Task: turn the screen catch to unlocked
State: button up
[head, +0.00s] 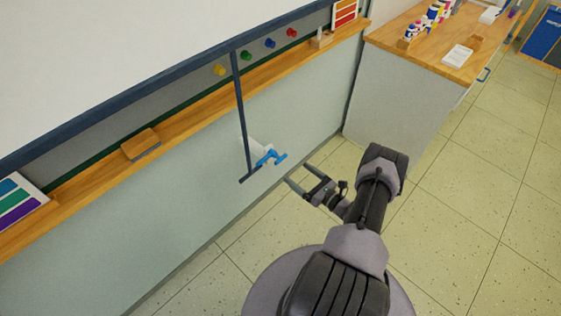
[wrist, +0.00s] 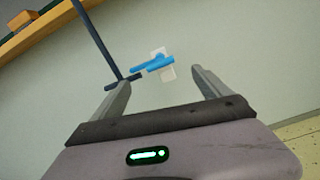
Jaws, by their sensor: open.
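The screen catch is a blue handle (head: 270,158) on a white wall plate (head: 256,145), low on the pale wall under the ledge. The handle also shows in the wrist view (wrist: 152,64), slightly tilted, with its white plate (wrist: 168,73) behind it. The dark screen pull bar (head: 240,110) hangs down just left of the catch, ending in a short crossbar (head: 249,175). My gripper (head: 302,184) is open and empty, to the right of the catch and apart from it. In the wrist view, the handle lies beyond and between my fingertips (wrist: 162,80).
A wooden ledge (head: 200,105) runs along the wall, with an eraser (head: 141,144) on it. Colored magnets (head: 246,55) sit above it. A wooden-topped cabinet (head: 415,95) with paint bottles stands at the back right. The tiled floor on the right is clear.

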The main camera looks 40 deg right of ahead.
aim_at(281, 158)
jog(key=w, duration=0.3)
jog(key=w+b, duration=0.1)
jog(key=w, duration=0.2)
jog(key=w+b, duration=0.1)
jog(key=w, duration=0.2)
jog(key=shift+w+a, duration=0.35)
jog(key=shift+w, duration=0.05)
